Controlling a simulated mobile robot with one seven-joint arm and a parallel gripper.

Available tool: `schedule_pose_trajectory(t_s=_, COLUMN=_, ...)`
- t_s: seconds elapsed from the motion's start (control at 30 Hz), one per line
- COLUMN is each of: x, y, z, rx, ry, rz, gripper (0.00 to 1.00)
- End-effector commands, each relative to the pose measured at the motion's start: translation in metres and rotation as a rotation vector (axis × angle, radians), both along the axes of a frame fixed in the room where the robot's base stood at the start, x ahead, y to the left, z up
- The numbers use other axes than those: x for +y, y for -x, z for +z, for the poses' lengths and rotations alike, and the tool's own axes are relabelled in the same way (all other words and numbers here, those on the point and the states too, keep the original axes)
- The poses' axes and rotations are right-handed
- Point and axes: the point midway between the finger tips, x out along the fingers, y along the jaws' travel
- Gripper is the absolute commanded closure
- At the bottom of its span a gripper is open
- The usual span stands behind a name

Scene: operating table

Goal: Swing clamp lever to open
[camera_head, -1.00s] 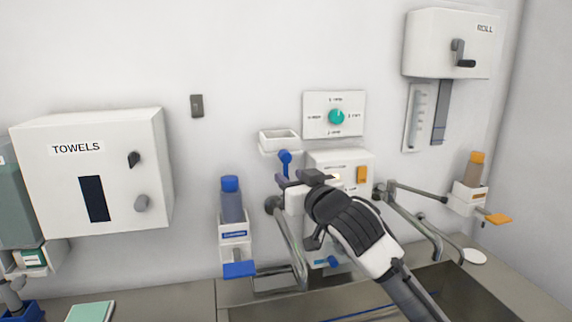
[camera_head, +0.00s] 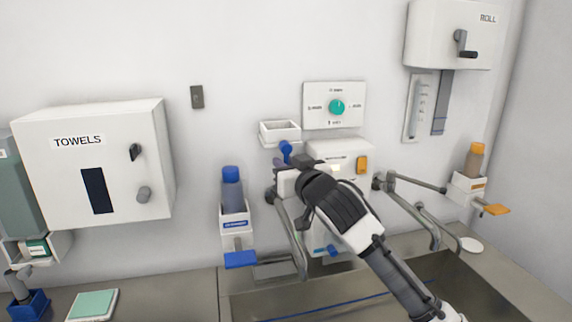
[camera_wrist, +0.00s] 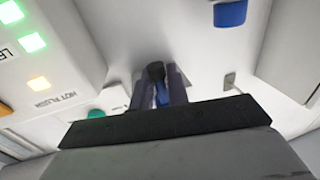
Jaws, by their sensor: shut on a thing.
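A blue lever (camera_head: 286,148), which looks like the clamp lever, sits below a small white open box on the wall. My gripper (camera_head: 279,164) is at the lower part of this lever, its fingertips pointing left toward the wall fittings. In the wrist view my gripper (camera_wrist: 159,88) has its two dark fingers close together around a blue piece (camera_wrist: 162,97) with a black end, and it is shut on it. The black palm hides the lower part of the lever. The lever's exact swing angle cannot be told.
The white box (camera_head: 280,131) is just above the lever. A white unit with an orange tab (camera_head: 362,165) stands right of my gripper. A grey pipe arm and a blue-capped bottle (camera_head: 232,190) are to the left. A dial panel (camera_head: 337,91) is above, the sink (camera_head: 460,285) below.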

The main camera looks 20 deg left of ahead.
Motion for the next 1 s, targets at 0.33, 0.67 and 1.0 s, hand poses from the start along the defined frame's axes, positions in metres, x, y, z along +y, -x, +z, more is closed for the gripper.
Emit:
schedule_pose_trajectory(t_s=0.33, x=-0.003, y=-0.002, z=-0.001, rx=-0.051, ry=0.078, rz=0.0, gripper=1.0)
schedule_pose_trajectory(t_s=0.67, x=-0.01, y=-0.007, z=0.002, rx=-0.19, ry=0.281, rz=0.0, gripper=1.0)
schedule_pose_trajectory(t_s=1.0, x=-0.016, y=-0.011, z=0.005, rx=-0.314, ry=0.464, rz=0.0, gripper=1.0)
